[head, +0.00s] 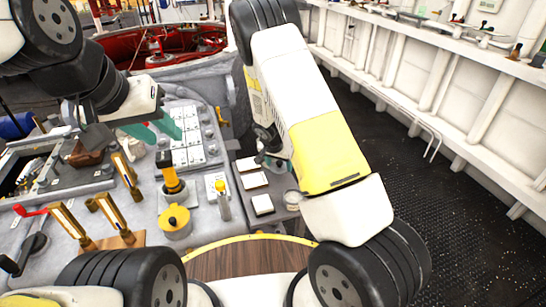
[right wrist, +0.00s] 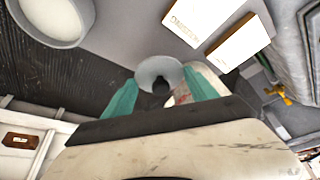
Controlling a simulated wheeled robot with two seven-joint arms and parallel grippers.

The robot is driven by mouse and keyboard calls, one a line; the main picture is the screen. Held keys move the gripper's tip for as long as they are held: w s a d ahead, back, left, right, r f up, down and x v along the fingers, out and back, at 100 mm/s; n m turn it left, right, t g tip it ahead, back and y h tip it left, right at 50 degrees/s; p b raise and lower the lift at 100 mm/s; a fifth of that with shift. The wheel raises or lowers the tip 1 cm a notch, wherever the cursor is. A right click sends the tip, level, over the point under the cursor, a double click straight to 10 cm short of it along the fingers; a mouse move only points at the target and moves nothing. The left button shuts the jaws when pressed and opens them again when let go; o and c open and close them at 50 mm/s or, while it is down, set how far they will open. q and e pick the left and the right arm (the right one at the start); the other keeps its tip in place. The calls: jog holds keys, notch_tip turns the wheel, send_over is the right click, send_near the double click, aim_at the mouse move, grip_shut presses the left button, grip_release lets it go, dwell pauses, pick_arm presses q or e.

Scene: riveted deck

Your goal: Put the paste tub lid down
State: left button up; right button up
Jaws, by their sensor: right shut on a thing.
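The paste tub lid (right wrist: 147,70) is a pale round disc with a dark knob, seen between the teal fingertips of my right gripper (right wrist: 160,92) in the right wrist view. The gripper is shut on it, over a grey surface. I cannot tell the gap beneath the lid. An open round tub (right wrist: 52,18) with cream contents stands apart from the lid, at the upper left of that view. It also shows in the head view (head: 292,198). There my right arm hides most of the right gripper and the lid. My left gripper (head: 156,130) is open and empty above the console.
Pale boxes (head: 263,204) stand on the grey surface beside the lid; two show in the right wrist view (right wrist: 238,42). A white ribbed wall (head: 440,85) runs along the right.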

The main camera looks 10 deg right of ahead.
aim_at(278, 170)
jog(key=shift+f, duration=2.05)
jog(key=shift+f, duration=0.1)
jog(key=o, duration=1.3)
jog(key=shift+o, duration=0.2)
